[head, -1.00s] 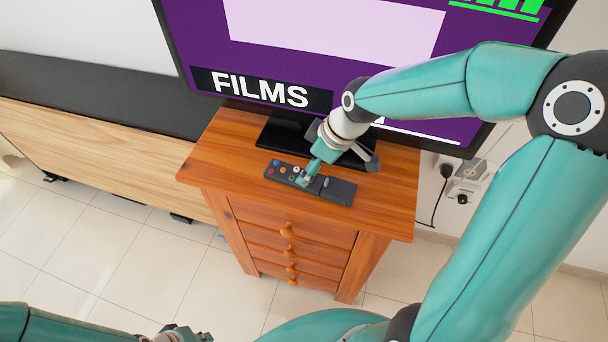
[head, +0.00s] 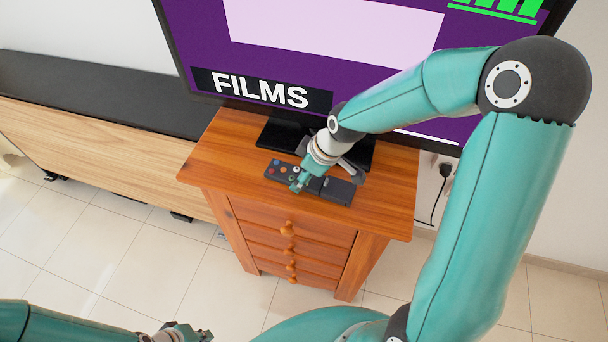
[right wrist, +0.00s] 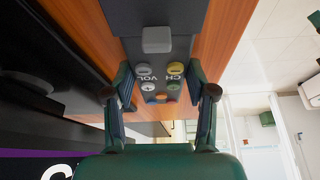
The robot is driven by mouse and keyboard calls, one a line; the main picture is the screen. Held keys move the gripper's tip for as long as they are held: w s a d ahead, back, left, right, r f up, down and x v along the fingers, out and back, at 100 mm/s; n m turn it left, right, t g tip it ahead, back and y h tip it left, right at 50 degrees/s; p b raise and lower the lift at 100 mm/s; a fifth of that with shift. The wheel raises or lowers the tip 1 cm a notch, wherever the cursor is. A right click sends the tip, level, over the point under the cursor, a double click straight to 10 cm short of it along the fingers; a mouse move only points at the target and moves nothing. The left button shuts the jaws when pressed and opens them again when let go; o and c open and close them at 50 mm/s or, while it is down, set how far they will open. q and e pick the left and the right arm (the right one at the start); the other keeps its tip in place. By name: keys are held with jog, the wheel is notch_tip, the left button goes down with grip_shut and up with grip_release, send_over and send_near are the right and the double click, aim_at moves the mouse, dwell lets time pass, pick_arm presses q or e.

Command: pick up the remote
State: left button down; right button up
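The remote (head: 338,189) is a dark grey bar with coloured buttons, lying flat on the wooden cabinet top. My right gripper (head: 297,186) is down at its middle, covering part of it in the head view. In the right wrist view the remote (right wrist: 157,42) runs between the two fingers of the right gripper (right wrist: 158,76), one on each side. The fingers are apart; whether they touch its sides is not clear. My left gripper (head: 190,333) is at the bottom edge of the head view, partly cut off, away from the cabinet.
The cabinet (head: 230,183) has several drawers. A television (head: 262,90) on a dark stand (head: 283,136) rises close behind the remote. A long low bench (head: 100,150) stands at the left. The tiled floor (head: 120,255) in front is clear.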

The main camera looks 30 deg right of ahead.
jog(key=c, duration=0.5)
jog(key=shift+r, duration=0.2)
